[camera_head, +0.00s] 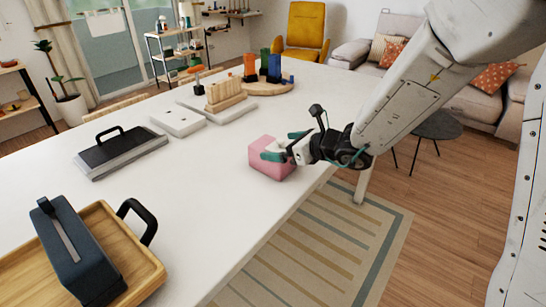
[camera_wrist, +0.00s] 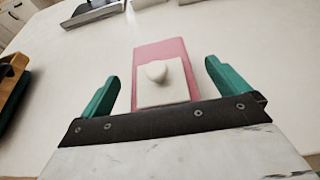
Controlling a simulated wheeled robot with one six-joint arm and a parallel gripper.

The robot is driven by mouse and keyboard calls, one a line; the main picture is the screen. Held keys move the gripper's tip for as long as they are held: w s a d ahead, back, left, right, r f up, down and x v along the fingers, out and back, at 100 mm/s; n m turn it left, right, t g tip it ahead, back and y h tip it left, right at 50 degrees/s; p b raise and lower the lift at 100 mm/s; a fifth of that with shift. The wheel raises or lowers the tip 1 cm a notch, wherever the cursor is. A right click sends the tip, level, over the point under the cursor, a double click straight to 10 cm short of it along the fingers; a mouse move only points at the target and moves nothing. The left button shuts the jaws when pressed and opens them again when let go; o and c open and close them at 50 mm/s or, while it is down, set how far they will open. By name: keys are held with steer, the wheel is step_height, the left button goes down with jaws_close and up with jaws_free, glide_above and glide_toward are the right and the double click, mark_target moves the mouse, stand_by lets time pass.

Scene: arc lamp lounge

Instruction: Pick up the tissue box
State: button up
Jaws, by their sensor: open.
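A pink tissue box (camera_head: 266,163) stands on the white table (camera_head: 200,190) near its right edge. In the wrist view the tissue box (camera_wrist: 160,50) shows a pale panel with a white tissue tuft on it. My gripper (camera_head: 283,148) is at the box in the head view. In the wrist view my gripper (camera_wrist: 161,85) is open, with one green finger to the left and one to the right of the box. Gaps show between the fingers and the box, and the near end of the box is hidden behind the gripper body.
A wooden tray (camera_head: 130,250) with a dark blue box (camera_head: 75,250) stands at the near left. A black-and-grey appliance (camera_head: 120,152), white boards (camera_head: 180,119) and colored blocks (camera_head: 268,65) stand farther back. The table around the box is clear.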

mark_target(272, 144)
steer(key=x, duration=0.4)
steer(key=shift+r, duration=0.15)
steer(key=c, duration=1.2)
steer(key=shift+r, duration=0.1)
